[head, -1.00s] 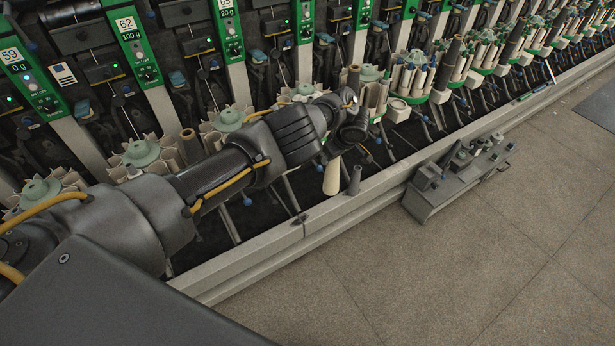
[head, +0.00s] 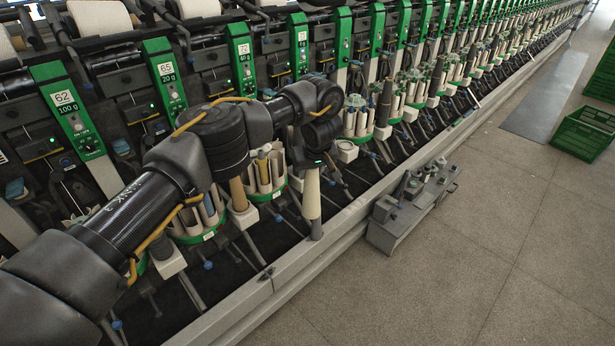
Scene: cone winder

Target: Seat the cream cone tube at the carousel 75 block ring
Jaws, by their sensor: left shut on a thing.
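My left gripper (head: 314,160) is shut on the upper part of the cream cone tube (head: 312,197). The tube hangs upright, wide end down, over the front rail. Its lower end lines up with a short dark peg (head: 316,230) on the rail; I cannot tell whether they touch. Carousels with green rims and upright tubes stand behind, one left of the gripper (head: 268,172) and one to its right (head: 356,116). I cannot tell which is carousel 75, since the farther number plates are too small to read surely. My right gripper is not in view.
The winder's front rail (head: 285,285) runs diagonally along the machine. A grey tool cart (head: 400,222) stands on the floor beside it. Green crates (head: 580,138) stand at the far right.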

